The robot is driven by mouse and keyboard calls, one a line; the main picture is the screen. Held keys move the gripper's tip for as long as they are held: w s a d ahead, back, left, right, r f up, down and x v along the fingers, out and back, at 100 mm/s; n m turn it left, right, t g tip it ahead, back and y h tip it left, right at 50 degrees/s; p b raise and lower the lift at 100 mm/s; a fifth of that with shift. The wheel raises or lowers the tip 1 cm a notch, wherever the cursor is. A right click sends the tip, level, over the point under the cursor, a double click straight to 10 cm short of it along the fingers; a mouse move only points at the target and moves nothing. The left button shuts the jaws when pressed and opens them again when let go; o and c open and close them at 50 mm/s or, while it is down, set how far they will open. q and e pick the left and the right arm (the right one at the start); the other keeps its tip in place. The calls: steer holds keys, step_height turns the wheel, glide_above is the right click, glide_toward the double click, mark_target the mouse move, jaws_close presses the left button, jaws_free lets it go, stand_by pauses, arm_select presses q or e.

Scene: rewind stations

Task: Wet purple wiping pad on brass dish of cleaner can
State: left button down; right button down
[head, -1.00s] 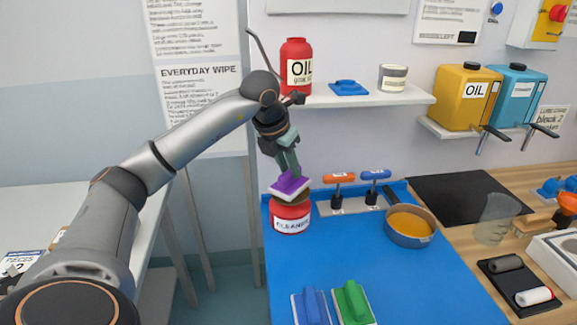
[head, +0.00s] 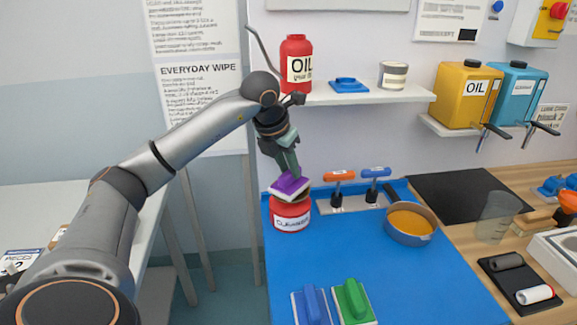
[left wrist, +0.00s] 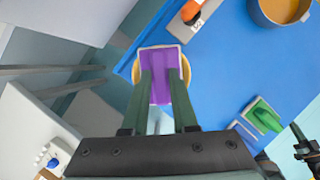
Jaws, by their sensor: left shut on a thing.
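The purple wiping pad (head: 289,185) has a purple top and a pale underside. My left gripper (head: 289,172) is shut on it from above. The pad is right over the red cleaner can (head: 291,217), tilted a little, at the back left corner of the blue mat. In the left wrist view the pad (left wrist: 160,62) lies between the fingers (left wrist: 161,75) and covers most of the brass dish (left wrist: 187,72), whose rim shows around it. I cannot tell whether the pad touches the dish.
Blue (head: 311,304) and green (head: 352,302) pads lie at the front of the blue mat (head: 340,250). A pan of orange stuff (head: 410,225) and a rack with orange and blue handles (head: 350,203) stand near the can. A shelf (head: 365,98) with a red oil bottle (head: 297,66) is above.

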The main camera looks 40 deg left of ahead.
mark_target(289, 172)
arm_select(q)
steer(key=shift+f+b, duration=0.45)
steer(key=shift+f, duration=0.3)
stand_by(0.8)
step_height(289, 172, up, 7)
steer(key=p, duration=0.6)
steer(key=shift+r+p, duration=0.15)
steer(key=shift+p, duration=0.15)
